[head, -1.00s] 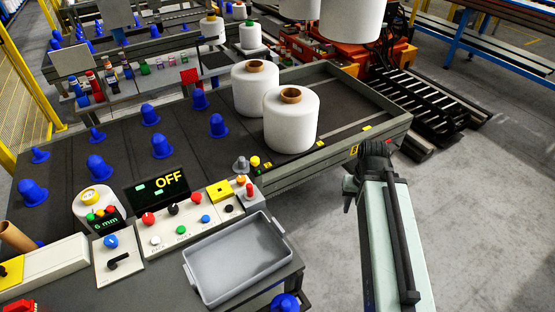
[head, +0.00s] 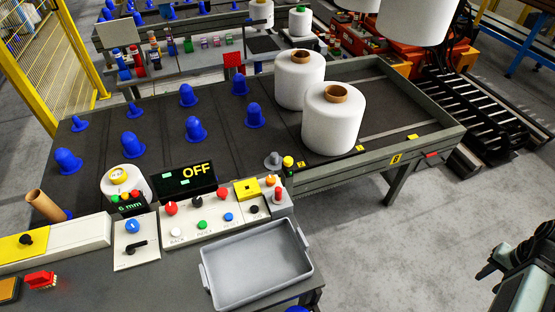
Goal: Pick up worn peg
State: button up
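A small grey peg (head: 274,160) with a flared base stands at the belt's near edge, beside the control panel. It differs in colour from the several blue pegs, such as this blue peg (head: 196,129), standing on the dark belt (head: 255,160). No wear marks can be made out on any peg at this size. Part of my arm with dark end parts (head: 500,262) shows at the lower right edge, over the floor and well apart from the grey peg. Its fingers cannot be made out clearly, and nothing held is visible.
Two white yarn bobbins (head: 333,125) stand on the belt's right part. An empty grey tray (head: 258,265) lies in front of the control panel (head: 205,222), whose display (head: 186,182) reads OFF.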

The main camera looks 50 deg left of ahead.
aim_at(273, 162)
jog(key=i, duration=4.85)
jog(key=u, duration=5.35)
jog(key=i, duration=1.65)
jog(key=z, duration=0.05)
